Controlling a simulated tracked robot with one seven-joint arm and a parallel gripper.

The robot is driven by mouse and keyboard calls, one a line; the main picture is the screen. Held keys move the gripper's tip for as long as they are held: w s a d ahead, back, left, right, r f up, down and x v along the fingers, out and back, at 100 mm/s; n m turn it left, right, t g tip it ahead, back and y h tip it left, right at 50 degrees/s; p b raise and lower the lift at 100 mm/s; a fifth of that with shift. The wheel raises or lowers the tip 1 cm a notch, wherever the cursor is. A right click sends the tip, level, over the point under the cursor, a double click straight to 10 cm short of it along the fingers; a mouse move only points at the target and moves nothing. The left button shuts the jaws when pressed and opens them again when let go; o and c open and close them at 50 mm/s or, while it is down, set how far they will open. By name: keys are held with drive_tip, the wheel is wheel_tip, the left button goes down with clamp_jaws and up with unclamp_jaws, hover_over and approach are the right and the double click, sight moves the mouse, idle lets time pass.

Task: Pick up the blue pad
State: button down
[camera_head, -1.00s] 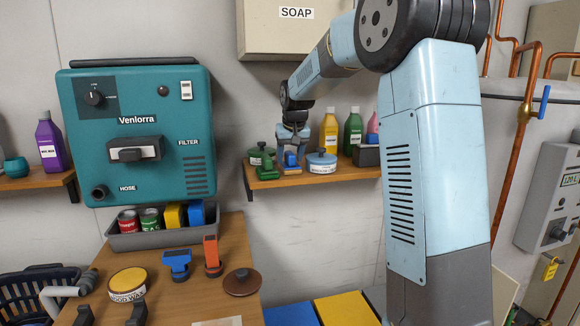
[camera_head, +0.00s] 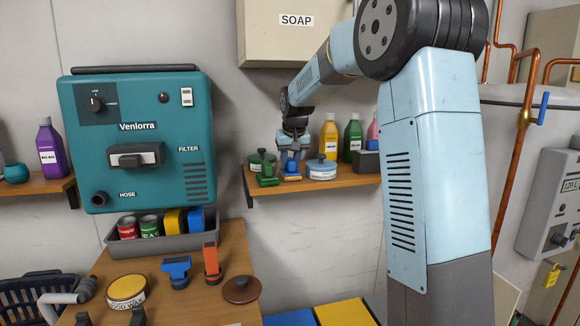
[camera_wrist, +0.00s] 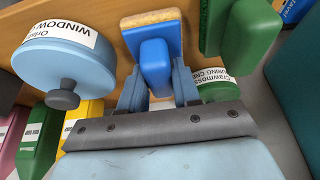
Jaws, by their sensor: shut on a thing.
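The blue pad (camera_wrist: 152,38) has a raised blue handle and a tan layer along its edge. It is on the wall shelf between a green pad (camera_wrist: 240,30) and a light blue round tin (camera_wrist: 62,58). In the head view the blue pad (camera_head: 291,177) is small and partly covered by my gripper (camera_head: 291,162). In the wrist view my gripper (camera_wrist: 158,72) has one finger on each side of the handle and is shut on it. I cannot tell whether the pad's underside touches the shelf.
The shelf (camera_head: 345,181) also holds a green round tin (camera_head: 262,161), a yellow bottle (camera_head: 329,137) and a green bottle (camera_head: 353,137) close to my gripper. The soap box (camera_head: 290,45) hangs above. A wooden table (camera_head: 215,310) with tools stands lower left.

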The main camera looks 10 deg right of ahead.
sight(289, 158)
wheel_tip(289, 158, up, 3)
drive_tip(key=shift+r, duration=0.15)
drive_tip(key=shift+s+r, duration=0.1)
drive_tip(key=shift+s, duration=0.15)
drive_tip(key=s, duration=1.7)
drive_tip(key=shift+s, duration=0.3)
drive_tip(key=c, duration=1.4)
unclamp_jaws()
drive_tip(key=shift+c, duration=1.6)
